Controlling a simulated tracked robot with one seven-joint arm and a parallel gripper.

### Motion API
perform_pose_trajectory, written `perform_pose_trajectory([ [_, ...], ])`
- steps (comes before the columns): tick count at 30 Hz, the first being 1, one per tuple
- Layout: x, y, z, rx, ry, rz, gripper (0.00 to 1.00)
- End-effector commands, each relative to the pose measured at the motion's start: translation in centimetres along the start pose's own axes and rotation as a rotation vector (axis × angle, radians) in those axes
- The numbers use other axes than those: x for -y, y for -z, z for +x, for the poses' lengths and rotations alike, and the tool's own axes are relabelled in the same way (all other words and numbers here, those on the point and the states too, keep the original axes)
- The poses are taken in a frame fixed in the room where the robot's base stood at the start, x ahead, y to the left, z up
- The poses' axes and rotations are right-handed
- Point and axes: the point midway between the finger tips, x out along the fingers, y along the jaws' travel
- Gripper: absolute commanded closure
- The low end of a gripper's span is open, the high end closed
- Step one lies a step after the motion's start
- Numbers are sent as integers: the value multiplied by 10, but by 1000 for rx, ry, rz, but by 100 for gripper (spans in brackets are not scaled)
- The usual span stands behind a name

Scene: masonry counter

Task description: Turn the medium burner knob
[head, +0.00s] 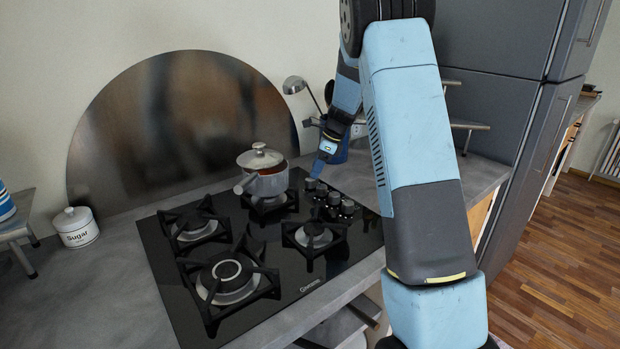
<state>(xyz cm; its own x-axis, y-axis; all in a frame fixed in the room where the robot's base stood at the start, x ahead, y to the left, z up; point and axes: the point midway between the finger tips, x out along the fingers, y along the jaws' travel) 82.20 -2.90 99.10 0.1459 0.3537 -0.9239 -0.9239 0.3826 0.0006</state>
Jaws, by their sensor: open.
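The burner knobs (335,199) are several small dark knobs with silvery tops, grouped at the right side of the black glass cooktop (258,312). Which one belongs to the medium burner I cannot tell. My gripper (317,171) is small in the head view and points down just above the rearmost knobs (310,183). It is open with nothing seen between its fingers. Whether a finger touches a knob is too small to tell. My own arm covers the area right of the knobs.
A lidded pot (266,183) stands on the back right burner, left of my gripper. Black grates cover the other burners (228,280). A sugar jar (76,227) is at the left. A grey fridge (500,110) stands at the right.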

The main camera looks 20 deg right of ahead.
Motion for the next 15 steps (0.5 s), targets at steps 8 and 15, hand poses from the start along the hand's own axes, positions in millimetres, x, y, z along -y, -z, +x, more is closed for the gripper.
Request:
perform_pose_trajectory([
  [8, -1, 0, 36, 0, -2, 0, 39],
  [15, -1, 0, 44, 0, -1, -1, 39],
])
